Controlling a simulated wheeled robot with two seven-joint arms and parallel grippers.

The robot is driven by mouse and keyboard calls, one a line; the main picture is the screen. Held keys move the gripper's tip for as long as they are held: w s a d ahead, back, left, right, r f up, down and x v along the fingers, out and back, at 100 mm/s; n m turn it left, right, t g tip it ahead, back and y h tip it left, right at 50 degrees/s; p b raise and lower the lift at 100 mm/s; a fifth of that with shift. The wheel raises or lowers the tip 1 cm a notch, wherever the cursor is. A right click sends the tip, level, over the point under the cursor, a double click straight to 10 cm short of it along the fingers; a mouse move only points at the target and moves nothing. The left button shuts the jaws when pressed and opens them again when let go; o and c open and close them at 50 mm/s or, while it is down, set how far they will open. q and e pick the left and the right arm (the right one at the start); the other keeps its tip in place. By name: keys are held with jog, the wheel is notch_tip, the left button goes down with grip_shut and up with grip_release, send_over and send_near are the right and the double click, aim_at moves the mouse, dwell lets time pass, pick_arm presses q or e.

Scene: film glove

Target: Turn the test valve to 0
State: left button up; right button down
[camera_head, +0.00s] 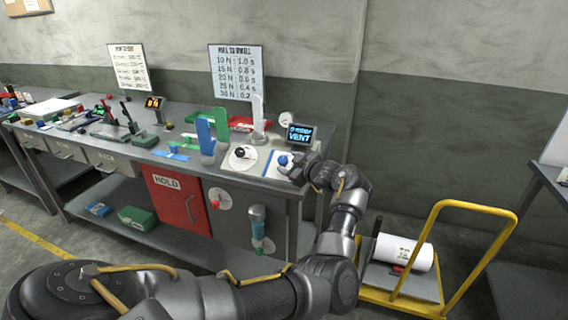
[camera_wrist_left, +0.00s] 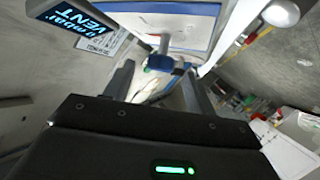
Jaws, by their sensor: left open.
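The test valve (camera_head: 283,160) has a blue knob and sits on a white plate with a blue border (camera_head: 270,168) at the right end of the workbench. In the left wrist view the blue valve (camera_wrist_left: 160,62) stands between and just beyond my fingers. My left gripper (camera_head: 291,172) is open beside the knob, and its fingers (camera_wrist_left: 158,78) are spread to either side of it. I cannot tell whether they touch it. A display (camera_head: 299,134) behind the valve shows a mbar reading and VENT; it also appears in the left wrist view (camera_wrist_left: 72,24). The valve's scale is not readable.
A black knob on a round white dial (camera_head: 243,156) stands left of the valve. Blue and white upright pieces (camera_head: 206,136) and a small gauge (camera_head: 286,119) are close by. A yellow trolley (camera_head: 447,255) carrying a white roll stands right of the workbench (camera_head: 130,150).

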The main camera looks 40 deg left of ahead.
pick_arm(q)
jog(key=shift+v, duration=1.45)
